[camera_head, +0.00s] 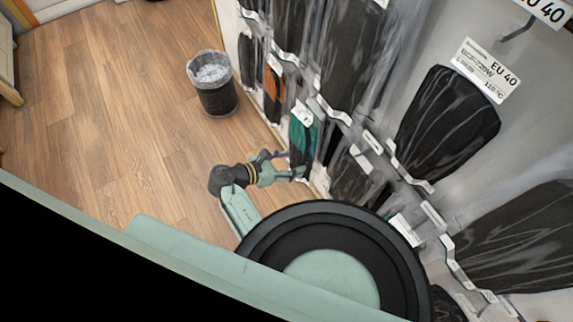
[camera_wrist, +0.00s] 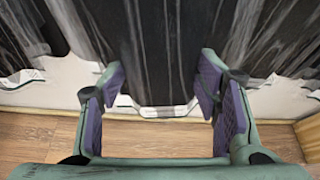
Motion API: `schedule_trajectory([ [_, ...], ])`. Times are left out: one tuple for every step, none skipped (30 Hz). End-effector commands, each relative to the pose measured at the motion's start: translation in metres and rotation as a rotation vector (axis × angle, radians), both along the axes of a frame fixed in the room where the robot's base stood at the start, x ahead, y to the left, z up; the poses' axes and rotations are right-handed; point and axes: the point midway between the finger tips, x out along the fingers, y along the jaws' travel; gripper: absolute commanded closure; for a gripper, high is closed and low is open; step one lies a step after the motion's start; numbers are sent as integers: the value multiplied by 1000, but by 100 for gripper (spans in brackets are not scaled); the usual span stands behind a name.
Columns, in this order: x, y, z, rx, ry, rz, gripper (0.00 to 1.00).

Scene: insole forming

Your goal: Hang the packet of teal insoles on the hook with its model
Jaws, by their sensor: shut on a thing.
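The packet of teal insoles (camera_head: 301,136) is upright at the wall of hanging packets in the head view, with a white label at its top. Its lower part looks dark. My gripper (camera_head: 285,166) is at the lower end of this packet. In the wrist view my gripper (camera_wrist: 161,92) has its two purple-padded fingers at either side of a dark packet face (camera_wrist: 158,50), which I take to be the same packet. The fingers are set wide apart, shut on its sides. The packet's top and any hook holding it are not clear.
Dark packets (camera_head: 447,130) hang in rows on the wall at the right, close around my gripper. An orange packet (camera_head: 272,92) hangs further along. A waste bin (camera_head: 217,98) stands on the wooden floor (camera_head: 120,110), which is otherwise open at the left.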

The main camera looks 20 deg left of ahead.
Motion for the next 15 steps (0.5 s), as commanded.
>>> schedule_trajectory([
  [2, -2, -1, 1, -1, -1, 73],
  [3, -2, -2, 2, -1, 0, 73],
  [5, -3, -2, 1, -1, 1, 73],
  [6, -4, -2, 1, -1, 1, 73],
  [7, -5, -2, 0, 0, 1, 73],
  [9, -7, -2, 1, -1, 0, 73],
  [10, -8, -2, 1, -1, 0, 73],
  [11, -9, -2, 1, -1, 0, 73],
  [13, -10, -3, 1, -1, 0, 73],
  [14, -11, -3, 1, -1, 0, 73],
  [15, -12, -1, 0, 0, -1, 73],
  [16, -13, -2, 0, 0, -1, 73],
  [17, -14, -2, 0, 0, -1, 73],
  [18, -14, -3, 0, 0, -1, 73],
  [19, -15, -4, -1, 1, -1, 73],
])
